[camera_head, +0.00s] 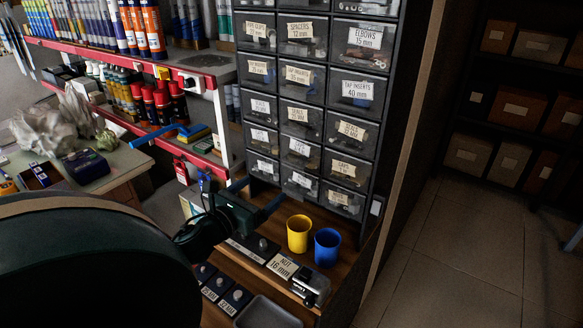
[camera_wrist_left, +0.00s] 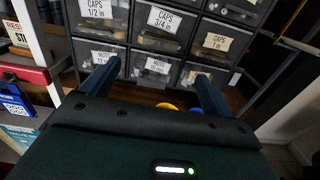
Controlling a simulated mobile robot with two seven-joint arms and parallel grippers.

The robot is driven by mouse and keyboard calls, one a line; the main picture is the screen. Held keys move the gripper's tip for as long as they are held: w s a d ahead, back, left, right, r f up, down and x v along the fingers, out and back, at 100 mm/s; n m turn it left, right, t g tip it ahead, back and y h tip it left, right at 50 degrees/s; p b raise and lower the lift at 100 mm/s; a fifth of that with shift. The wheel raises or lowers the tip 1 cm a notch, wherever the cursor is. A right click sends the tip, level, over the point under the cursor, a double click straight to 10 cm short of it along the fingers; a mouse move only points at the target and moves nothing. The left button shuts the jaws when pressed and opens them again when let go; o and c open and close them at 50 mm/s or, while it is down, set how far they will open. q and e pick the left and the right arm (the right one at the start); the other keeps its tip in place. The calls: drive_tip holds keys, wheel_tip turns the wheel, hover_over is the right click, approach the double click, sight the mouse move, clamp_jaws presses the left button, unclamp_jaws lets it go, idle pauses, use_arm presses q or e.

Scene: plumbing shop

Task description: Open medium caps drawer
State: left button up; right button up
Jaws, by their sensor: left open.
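The medium caps drawer (camera_head: 299,158), taken as the middle of the three caps drawers, sits in the middle column of the dark cabinet, one row above the bottom. In the left wrist view the drawer (camera_wrist_left: 154,41) shows a "CAPS 3/4 in" label and looks shut, flush with its neighbours. The caps 1/2 in drawer (camera_wrist_left: 97,27) is on its left and the caps 1 in drawer (camera_wrist_left: 218,56) on its right. My left gripper (camera_head: 262,190) is open and empty, low in front of the cabinet, below the caps row. Its fingers (camera_wrist_left: 158,74) point at the cabinet, apart from the caps drawer.
A yellow cup (camera_head: 298,234) and a blue cup (camera_head: 327,247) stand on the wooden ledge (camera_head: 368,235) right of my left gripper. A red-edged shelf (camera_head: 196,68) with tubes and bottles stands left. Floor at right is clear.

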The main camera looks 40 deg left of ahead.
sight(292, 166)
use_arm(q)
drive_tip(key=w, duration=0.7)
drive_tip(key=w+a, duration=0.1)
drive_tip(key=w, duration=0.3)
drive_tip(key=shift+w+a, duration=0.1)
drive_tip(key=shift+w, duration=0.05)
use_arm(e)
drive_tip(key=shift+d, duration=0.2)
use_arm(q)
drive_tip(key=shift+c, duration=0.4)
